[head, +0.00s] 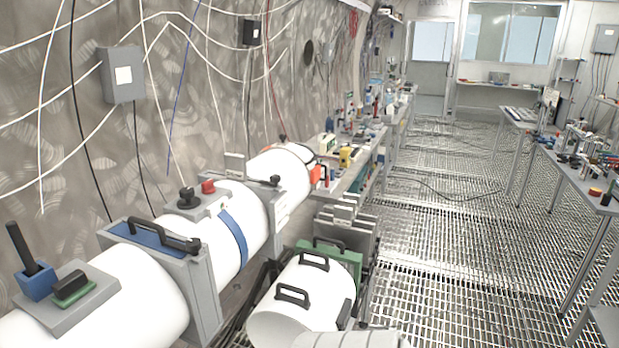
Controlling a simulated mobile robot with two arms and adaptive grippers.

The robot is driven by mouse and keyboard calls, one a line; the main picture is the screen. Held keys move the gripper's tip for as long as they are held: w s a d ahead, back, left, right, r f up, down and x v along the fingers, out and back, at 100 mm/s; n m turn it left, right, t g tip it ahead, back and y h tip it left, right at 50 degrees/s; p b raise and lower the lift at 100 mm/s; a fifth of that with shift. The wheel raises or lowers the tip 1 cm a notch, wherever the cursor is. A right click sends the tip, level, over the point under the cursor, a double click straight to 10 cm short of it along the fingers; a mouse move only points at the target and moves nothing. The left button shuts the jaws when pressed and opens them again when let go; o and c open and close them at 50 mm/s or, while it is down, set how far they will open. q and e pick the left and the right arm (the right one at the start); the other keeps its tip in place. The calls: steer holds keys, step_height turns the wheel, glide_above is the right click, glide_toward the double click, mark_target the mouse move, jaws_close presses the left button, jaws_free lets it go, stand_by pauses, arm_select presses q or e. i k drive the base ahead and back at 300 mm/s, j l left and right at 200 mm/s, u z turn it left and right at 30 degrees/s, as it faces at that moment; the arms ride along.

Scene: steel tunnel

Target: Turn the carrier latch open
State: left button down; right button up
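A long white tube runs along the left wall, held in grey clamp frames. On its near section (130,285), a grey plate (100,303) bears a black handle on a green base (72,285) and a blue block with an upright black lever (35,268). A black bar handle (163,237) lies across a blue-topped grey frame. Farther along sit a black knob (187,198) and a red knob (208,186). A separate white cylinder (315,288) with black handles stands in front of a green plate (338,256). I cannot tell which part is the carrier latch.
A cluttered bench (350,165) continues along the left wall. Tables (580,178) with tools stand at the right. The grated floor (460,240) between them is mostly clear, with a cable lying across it. Grey boxes and loose cables are on the curved wall.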

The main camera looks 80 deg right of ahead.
mark_target(273, 179)
steer(key=z, duration=2.15)
steer(key=l+z, duration=0.1)
steer(key=i+l+u, duration=0.25)
steer(key=l, duration=0.25)
steer(key=l+u, duration=0.2)
steer(key=l, duration=0.3)
steer(key=l+u, duration=0.25)
steer(key=l, duration=0.25)
